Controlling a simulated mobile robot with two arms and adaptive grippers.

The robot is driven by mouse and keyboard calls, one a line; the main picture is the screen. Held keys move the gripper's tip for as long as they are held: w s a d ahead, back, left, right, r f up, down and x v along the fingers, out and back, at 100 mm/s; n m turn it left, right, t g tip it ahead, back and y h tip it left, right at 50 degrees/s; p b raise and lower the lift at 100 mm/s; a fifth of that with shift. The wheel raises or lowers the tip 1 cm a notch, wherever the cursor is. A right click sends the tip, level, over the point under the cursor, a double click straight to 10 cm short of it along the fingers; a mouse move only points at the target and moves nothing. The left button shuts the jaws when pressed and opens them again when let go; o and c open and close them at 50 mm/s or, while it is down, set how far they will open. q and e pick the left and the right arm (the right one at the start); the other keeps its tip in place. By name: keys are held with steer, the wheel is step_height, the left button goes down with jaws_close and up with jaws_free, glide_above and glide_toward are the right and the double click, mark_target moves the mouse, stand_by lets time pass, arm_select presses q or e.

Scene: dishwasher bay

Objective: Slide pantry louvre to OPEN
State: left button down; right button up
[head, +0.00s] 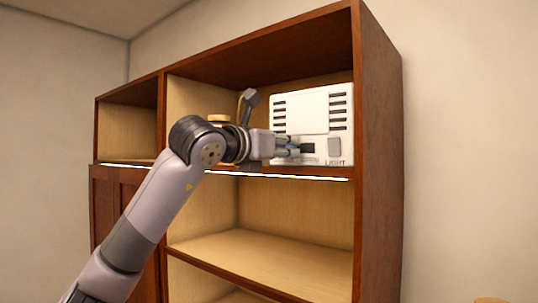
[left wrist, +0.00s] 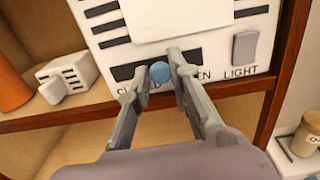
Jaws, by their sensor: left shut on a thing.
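The pantry louvre is a white panel (head: 285,116) with dark slats on both sides of a plain raised plate, standing on the upper shelf. It also fills the top of the left wrist view (left wrist: 120,45). A round blue knob (left wrist: 160,73) sits about midway along a dark horizontal slot (left wrist: 123,73) low on the panel. Below the slot, part of CLOSED shows on the left and "EN" on the right; the fingers hide the other letters. My left gripper (left wrist: 161,68) is shut on the knob, one finger on each side. In the head view my left gripper (head: 297,149) reaches the slot from the left. My right gripper is not in view.
A grey LIGHT switch (left wrist: 245,46) is right of the slot. A small white slatted box (left wrist: 68,78) and an orange object (left wrist: 11,87) stand left on the shelf. The wooden cabinet side (head: 378,170) bounds the right. The lower shelf (head: 270,255) is empty where visible.

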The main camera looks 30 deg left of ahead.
mark_target(308, 147)
arm_select(q)
steer(key=d, duration=0.3)
steer(key=shift+s+d, duration=0.15)
steer(key=shift+d, duration=0.15)
steer(key=shift+a, duration=0.25)
steer(key=c, duration=1.9)
jaws_free()
steer(key=o, duration=0.4)
steer(key=shift+d, duration=0.3)
steer(key=shift+o, duration=0.2)
steer(key=shift+a, duration=0.2)
steer(key=shift+s, duration=0.3)
steer(key=s, duration=1.1)
steer(key=shift+s+a, duration=0.2)
steer(key=shift+a, duration=0.2)
